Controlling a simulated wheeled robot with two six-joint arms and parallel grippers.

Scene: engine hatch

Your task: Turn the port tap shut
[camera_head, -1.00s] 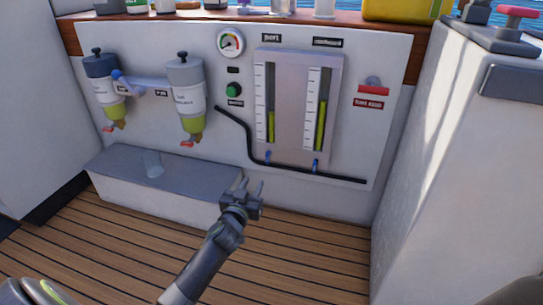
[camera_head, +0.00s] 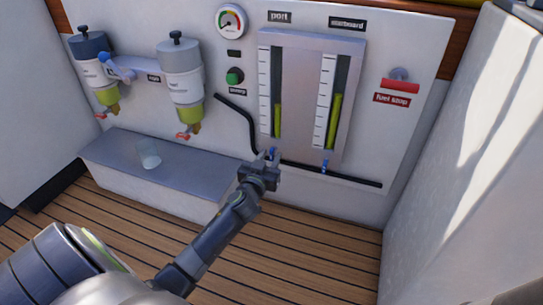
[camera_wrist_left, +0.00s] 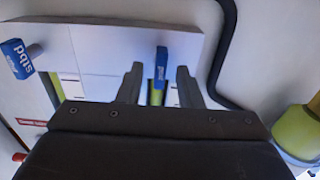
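The port tap is a small blue lever (camera_wrist_left: 161,66) marked "port", below the port sight tube (camera_head: 277,100) on the gauge panel. Its lever lies in line with the tube. In the head view it is mostly hidden by my left gripper (camera_head: 267,157). In the left wrist view my left gripper (camera_wrist_left: 160,85) is open, with one finger on each side of the lever and gaps showing on both sides. The starboard tap (camera_head: 324,167) is a like blue lever, marked "stbd" in the left wrist view (camera_wrist_left: 18,58). My right gripper is not in view.
A black hose (camera_head: 240,108) runs down beside the panel and along under the taps. Two filter bowls (camera_head: 182,85) hang at left above a grey-topped step (camera_head: 195,172) with a clear cup (camera_head: 149,155). A red fuel-stop handle (camera_head: 400,87) is at right.

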